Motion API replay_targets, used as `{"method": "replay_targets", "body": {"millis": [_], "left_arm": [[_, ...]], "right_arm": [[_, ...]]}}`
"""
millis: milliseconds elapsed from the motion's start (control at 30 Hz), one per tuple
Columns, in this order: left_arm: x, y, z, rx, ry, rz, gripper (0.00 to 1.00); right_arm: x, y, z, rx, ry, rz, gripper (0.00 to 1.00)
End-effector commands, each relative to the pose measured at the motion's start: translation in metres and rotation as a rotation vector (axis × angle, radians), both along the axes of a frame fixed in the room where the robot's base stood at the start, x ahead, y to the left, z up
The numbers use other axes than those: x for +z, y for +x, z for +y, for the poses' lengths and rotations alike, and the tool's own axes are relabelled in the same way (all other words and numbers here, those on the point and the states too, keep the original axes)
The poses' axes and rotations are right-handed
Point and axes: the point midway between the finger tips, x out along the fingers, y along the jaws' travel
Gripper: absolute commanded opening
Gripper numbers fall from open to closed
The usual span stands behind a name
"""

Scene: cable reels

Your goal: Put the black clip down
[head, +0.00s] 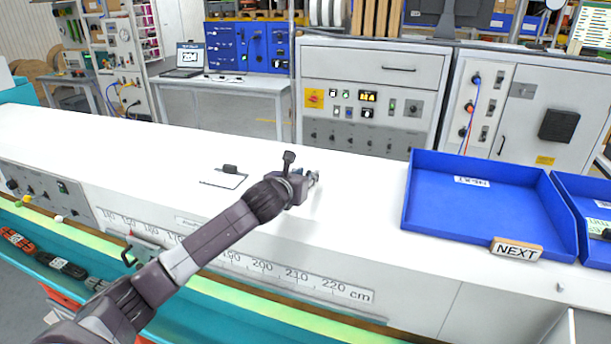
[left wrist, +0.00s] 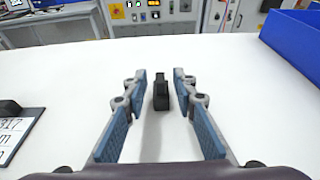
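The black clip (left wrist: 160,92) stands on the white counter (left wrist: 240,120) in the left wrist view. It is between the two blue-padded fingers of my left gripper (left wrist: 160,85), with a gap on each side. The gripper is open and does not appear to touch the clip. In the head view my left gripper (head: 314,179) is low over the counter, right of the small board, and the clip cannot be made out there. My right gripper is not in view.
A small white board (head: 222,181) with a dark piece on its edge lies left of my gripper. A blue tray (head: 412,200) with a NEXT sign (head: 516,250) stands to the right. A ruler strip (head: 300,281) runs along the front. Counter around the gripper is clear.

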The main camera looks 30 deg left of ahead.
Motion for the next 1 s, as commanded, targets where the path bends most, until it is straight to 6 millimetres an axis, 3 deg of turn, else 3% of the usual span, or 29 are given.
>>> {"method": "replay_targets", "body": {"millis": [233, 700, 1000], "left_arm": [[0.004, -0.013, -0.002, 0.000, 0.004, -0.001, 0.25], [0.026, -0.088, -0.021, -0.001, 0.007, 0.002, 0.25], [0.036, -0.111, -0.026, 0.001, 0.001, -0.001, 0.25]], "right_arm": [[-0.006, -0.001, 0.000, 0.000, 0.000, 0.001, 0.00], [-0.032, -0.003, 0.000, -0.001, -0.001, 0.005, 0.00], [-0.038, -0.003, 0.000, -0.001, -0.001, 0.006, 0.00]]}}
